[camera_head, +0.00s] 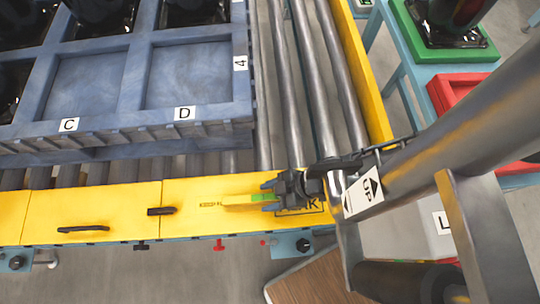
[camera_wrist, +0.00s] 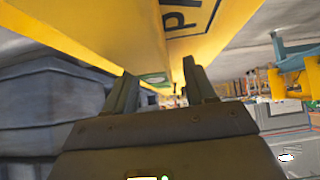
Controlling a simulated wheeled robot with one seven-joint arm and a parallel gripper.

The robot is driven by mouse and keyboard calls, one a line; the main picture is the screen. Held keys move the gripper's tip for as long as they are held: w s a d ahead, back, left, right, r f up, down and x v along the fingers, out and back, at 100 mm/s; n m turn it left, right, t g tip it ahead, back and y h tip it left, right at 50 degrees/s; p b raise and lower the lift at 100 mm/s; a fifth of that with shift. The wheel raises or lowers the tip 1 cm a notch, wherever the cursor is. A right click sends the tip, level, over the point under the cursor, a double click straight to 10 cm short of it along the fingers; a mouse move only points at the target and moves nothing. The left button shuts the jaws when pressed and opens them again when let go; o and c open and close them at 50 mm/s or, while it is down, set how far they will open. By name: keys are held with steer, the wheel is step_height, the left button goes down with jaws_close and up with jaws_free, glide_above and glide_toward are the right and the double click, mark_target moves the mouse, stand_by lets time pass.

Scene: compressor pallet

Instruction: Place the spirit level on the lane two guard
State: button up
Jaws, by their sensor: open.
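The spirit level (camera_head: 245,201), a short yellow bar with a green part, shows at the right-hand section of the yellow guard strip, by a black-printed "PARK" box (camera_head: 314,208). My gripper (camera_head: 268,196) is open around its right end. In the wrist view a small green and white patch (camera_wrist: 155,78), likely the level, shows between the open fingers (camera_wrist: 160,85). I cannot tell whether the fingers touch it. No lane numbers are readable.
A blue compartment pallet (camera_head: 130,75) marked C, D and 4 stands on the rollers (camera_head: 285,70) behind the guard. Black handles (camera_head: 83,229) (camera_head: 161,211) sit on the guard. Green (camera_head: 425,50) and red (camera_head: 450,95) trays are at the right.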

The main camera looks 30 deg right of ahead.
steer(key=v, duration=1.2)
steer(key=shift+r, duration=0.15)
steer(key=shift+d, duration=0.1)
